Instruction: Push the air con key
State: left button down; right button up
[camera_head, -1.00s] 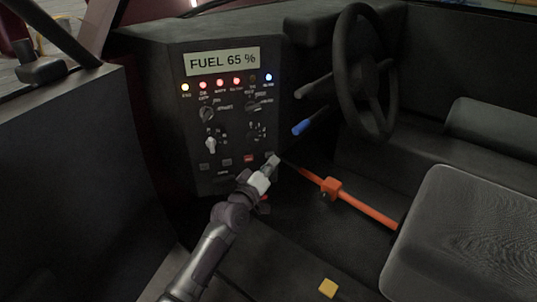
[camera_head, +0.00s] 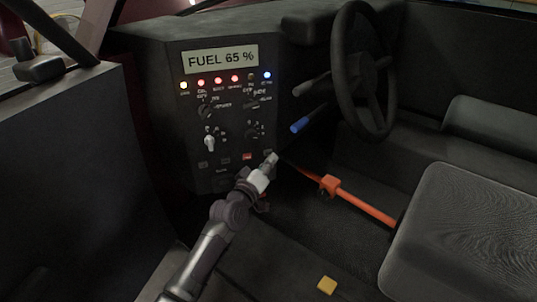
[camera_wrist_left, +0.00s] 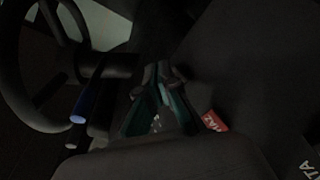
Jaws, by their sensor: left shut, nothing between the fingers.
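The control panel (camera_head: 222,122) stands ahead, with a row of small square keys along its lower part. One key (camera_head: 247,156) is red-orange; a red key (camera_wrist_left: 214,121) also shows in the left wrist view beside the fingers. Dark keys (camera_head: 203,164) sit to its left. I cannot read which one is the air con key. My left gripper (camera_head: 271,158) is shut and empty, its tip at the right end of the key row, hiding the key there. I cannot tell whether it touches the panel. The left wrist view shows the fingers (camera_wrist_left: 160,75) close to the dark panel face. My right gripper is not in view.
The steering wheel (camera_head: 362,70) and a blue-tipped stalk (camera_head: 300,125) are to the right of the panel. An orange bar (camera_head: 362,204) runs right of the gripper toward the grey seat (camera_head: 465,240). A yellow block (camera_head: 327,285) lies on the floor.

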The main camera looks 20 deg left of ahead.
pick_arm(q)
jog(key=shift+w+a, duration=0.15)
jog(key=shift+w+a, duration=0.1)
jog(key=shift+w, duration=0.15)
dwell(0.7)
jog(key=shift+s+d, duration=0.2)
jog(key=shift+s, duration=0.2)
jog(key=shift+p, duration=0.3)
